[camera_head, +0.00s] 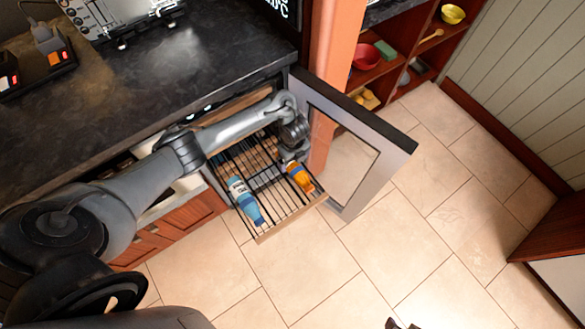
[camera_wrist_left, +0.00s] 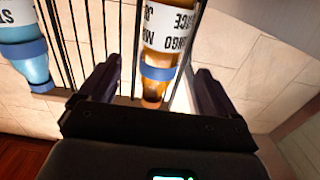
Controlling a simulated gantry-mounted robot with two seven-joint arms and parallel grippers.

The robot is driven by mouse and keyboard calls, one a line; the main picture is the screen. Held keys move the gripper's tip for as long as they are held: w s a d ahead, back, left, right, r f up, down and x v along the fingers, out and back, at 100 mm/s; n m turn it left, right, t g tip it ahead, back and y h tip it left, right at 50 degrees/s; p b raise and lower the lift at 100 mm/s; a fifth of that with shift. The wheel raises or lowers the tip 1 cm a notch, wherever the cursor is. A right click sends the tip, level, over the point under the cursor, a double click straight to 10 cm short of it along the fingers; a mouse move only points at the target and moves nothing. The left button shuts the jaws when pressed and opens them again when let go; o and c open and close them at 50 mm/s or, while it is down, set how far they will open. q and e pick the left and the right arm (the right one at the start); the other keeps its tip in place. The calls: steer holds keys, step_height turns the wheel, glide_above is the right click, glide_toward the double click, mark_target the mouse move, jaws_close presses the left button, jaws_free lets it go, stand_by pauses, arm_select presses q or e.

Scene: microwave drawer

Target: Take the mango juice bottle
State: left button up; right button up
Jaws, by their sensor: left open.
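The mango juice bottle (camera_head: 301,178) is orange with a white label and lies on the wire rack of the pulled-out drawer. In the left wrist view the mango juice bottle (camera_wrist_left: 165,35) shows upside-down lettering and a blue band near its orange end. My left gripper (camera_head: 291,160) is over the bottle's far end in the head view. In the left wrist view my left gripper (camera_wrist_left: 160,72) is open, with one finger on each side of the bottle and visible gaps to it. Small dark tips at the bottom edge of the head view may be my right gripper (camera_head: 402,324); their state is unclear.
A blue bottle (camera_head: 245,201) lies left of the mango juice on the rack (camera_head: 275,212); it also shows in the left wrist view (camera_wrist_left: 25,55). An open door (camera_head: 355,150) stands close on the right. The dark counter (camera_head: 180,65) is behind. Floor in front is clear.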

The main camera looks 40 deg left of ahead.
mark_target(293, 164)
arm_select(q)
steer(key=shift+w+a+f+b, duration=0.15)
steer(key=shift+f+b, duration=0.8)
steer(key=shift+f, duration=0.6)
steer(key=shift+s+a+f+b, duration=0.1)
steer(key=shift+f+b, duration=0.8)
steer(key=shift+f, duration=0.6)
steer(key=shift+w, duration=0.1)
steer(key=c, duration=1.2)
steer(key=shift+r, duration=0.1)
steer(key=shift+c, duration=1.1)
steer(key=shift+r, duration=0.1)
